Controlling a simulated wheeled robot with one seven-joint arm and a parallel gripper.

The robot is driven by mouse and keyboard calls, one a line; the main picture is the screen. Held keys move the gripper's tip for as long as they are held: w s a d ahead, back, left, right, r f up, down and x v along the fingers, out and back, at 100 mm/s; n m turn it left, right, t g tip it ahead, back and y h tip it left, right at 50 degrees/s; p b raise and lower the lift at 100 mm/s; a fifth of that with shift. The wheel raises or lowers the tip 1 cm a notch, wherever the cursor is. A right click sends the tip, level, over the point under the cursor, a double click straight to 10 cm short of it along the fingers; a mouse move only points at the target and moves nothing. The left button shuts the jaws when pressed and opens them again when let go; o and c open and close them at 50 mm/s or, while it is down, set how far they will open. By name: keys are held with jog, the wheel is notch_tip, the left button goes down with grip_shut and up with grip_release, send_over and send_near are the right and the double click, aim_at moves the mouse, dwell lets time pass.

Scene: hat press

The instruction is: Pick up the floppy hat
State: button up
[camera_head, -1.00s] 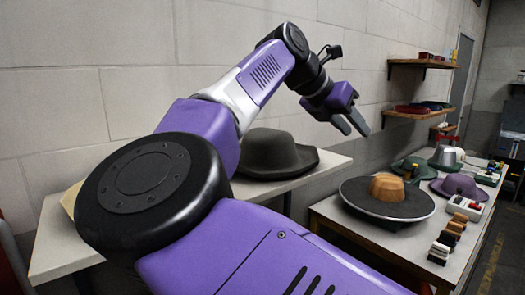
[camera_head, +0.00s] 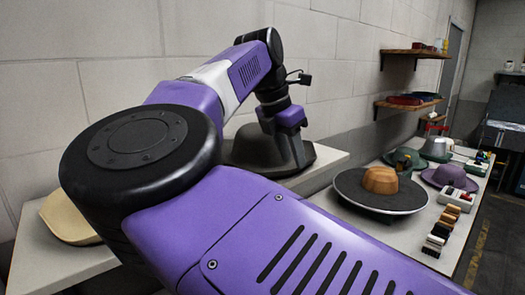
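A dark grey hat with a wide, wavy brim, likely the floppy hat (camera_head: 245,152), rests crown up on the pale table at the wall. Part of its left side and front brim is hidden by my arm. My gripper (camera_head: 291,148) points down at the right part of this hat, overlapping its crown and brim in the picture. The fingers are hard to make out against the dark felt. I cannot tell whether they touch the hat or how far apart they are.
A cream hat (camera_head: 66,220) lies at the left of the pale table (camera_head: 335,158). On the right bench, a tan hat (camera_head: 380,180) sits on a round dark disc (camera_head: 350,192). Wall shelves (camera_head: 410,103) hang behind.

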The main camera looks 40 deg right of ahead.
aim_at(295, 170)
jog(key=x, duration=0.3)
jog(key=shift+w+d+f+p, duration=0.1)
jog(key=shift+d+f+p, duration=0.1)
jog(key=shift+p, duration=0.15)
grip_shut()
jog(key=shift+r, duration=0.1)
